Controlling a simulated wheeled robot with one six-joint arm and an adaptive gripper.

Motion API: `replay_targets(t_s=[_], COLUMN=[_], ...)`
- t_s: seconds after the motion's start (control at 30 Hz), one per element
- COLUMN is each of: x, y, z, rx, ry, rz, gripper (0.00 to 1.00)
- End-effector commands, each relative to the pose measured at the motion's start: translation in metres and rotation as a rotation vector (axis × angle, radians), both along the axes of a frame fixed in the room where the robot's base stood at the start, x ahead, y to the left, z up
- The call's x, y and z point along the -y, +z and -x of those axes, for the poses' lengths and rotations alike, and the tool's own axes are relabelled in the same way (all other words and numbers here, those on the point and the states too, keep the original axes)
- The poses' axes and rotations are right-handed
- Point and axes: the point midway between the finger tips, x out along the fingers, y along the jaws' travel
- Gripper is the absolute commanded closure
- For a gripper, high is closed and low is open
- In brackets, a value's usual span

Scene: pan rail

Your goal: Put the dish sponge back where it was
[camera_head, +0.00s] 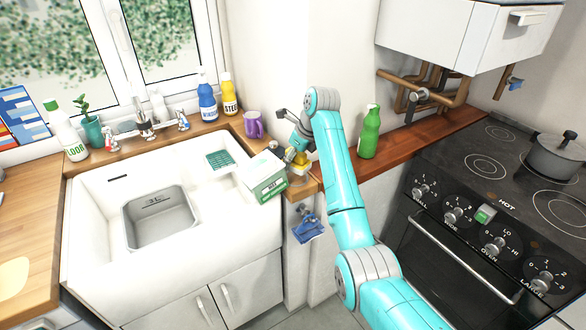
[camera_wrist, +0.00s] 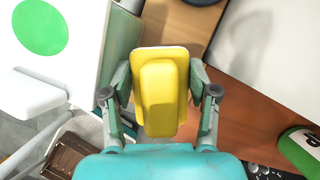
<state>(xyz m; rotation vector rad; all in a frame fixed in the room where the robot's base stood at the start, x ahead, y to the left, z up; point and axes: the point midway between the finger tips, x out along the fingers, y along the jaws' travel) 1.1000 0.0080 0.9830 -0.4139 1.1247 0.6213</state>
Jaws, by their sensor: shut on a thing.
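The dish sponge is a yellow block with a raised middle; it fills the centre of the wrist view (camera_wrist: 160,92). In the head view a small yellow part of the sponge (camera_head: 299,159) shows beside the arm's end. My gripper (camera_wrist: 160,85) has one finger on each side of the sponge and is shut on it. In the head view my gripper (camera_head: 298,150) is over the wooden ledge at the sink's right end, partly hidden by my arm. I cannot tell whether the sponge touches the ledge.
A green and white box (camera_head: 264,178) stands close left of my gripper, at the sink's corner. A purple mug (camera_head: 254,125) is behind it. A green bottle (camera_head: 369,132) stands on the brown worktop to the right. A blue cloth (camera_head: 307,229) hangs below. The sink basin (camera_head: 160,220) looks empty.

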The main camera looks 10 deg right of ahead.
Motion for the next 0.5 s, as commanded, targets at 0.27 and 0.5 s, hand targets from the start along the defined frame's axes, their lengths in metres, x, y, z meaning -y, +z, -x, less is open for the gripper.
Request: replay_targets(t_s=[0.27, 0.5], x=[-0.001, -0.001], y=[-0.031, -0.038], z=[0.001, 0.0], rx=[-0.003, 0.0], ry=[0.002, 0.001], rz=[-0.001, 0.0], gripper=[0.69, 0.69])
